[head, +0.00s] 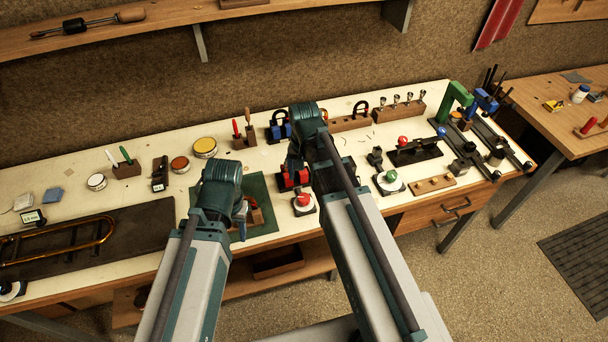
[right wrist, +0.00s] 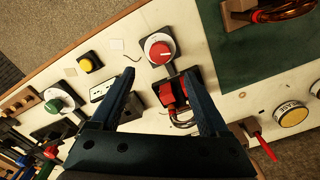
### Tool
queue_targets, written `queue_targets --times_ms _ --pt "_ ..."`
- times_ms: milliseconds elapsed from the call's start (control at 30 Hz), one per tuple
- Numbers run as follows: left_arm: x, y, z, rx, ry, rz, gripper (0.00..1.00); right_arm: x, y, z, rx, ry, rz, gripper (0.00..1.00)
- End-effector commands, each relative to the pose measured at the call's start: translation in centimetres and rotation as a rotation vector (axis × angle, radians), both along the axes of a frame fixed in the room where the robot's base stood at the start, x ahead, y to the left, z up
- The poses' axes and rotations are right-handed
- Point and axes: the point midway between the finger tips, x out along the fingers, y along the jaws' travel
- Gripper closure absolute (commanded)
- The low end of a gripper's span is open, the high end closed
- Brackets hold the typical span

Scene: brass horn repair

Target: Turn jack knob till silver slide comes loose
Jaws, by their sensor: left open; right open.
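A red round knob (right wrist: 160,50) on a pale square base shows in the right wrist view, just beyond my open fingers. It is also in the head view (head: 303,200). Beside it is a dark fixture with red blocks (right wrist: 172,95), also in the head view (head: 284,180); a silver U-shaped slide (right wrist: 183,119) is at it, partly hidden by a finger. My right gripper (right wrist: 160,74) is open and empty above the fixture; my arm mostly hides it in the head view. My left gripper (head: 241,218) is open over the green mat, its fingers partly hidden.
The green mat (head: 266,221) carries a block with brass tubing (right wrist: 290,11). A green knob (head: 390,176) on a pale base and a black fixture (head: 415,152) stand to the right. A trombone slide (head: 60,243) lies on the dark mat at left. Tins and tools line the bench's back.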

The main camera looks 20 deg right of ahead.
Motion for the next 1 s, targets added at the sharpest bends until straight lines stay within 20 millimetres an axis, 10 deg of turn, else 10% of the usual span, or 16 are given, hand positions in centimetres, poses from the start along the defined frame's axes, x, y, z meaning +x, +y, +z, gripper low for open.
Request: queue_targets --times_ms 300,1000 --pt "0.0 0.0 4.2 -0.002 0.0 0.009 0.5 0.0 0.0 4.2 0.0 0.0 0.0 0.21" --pt "0.0 0.0 1.8 -0.002 0.0 0.008 0.5 -2.5 2.4 1.8 -0.013 0.009 0.131 0.21"
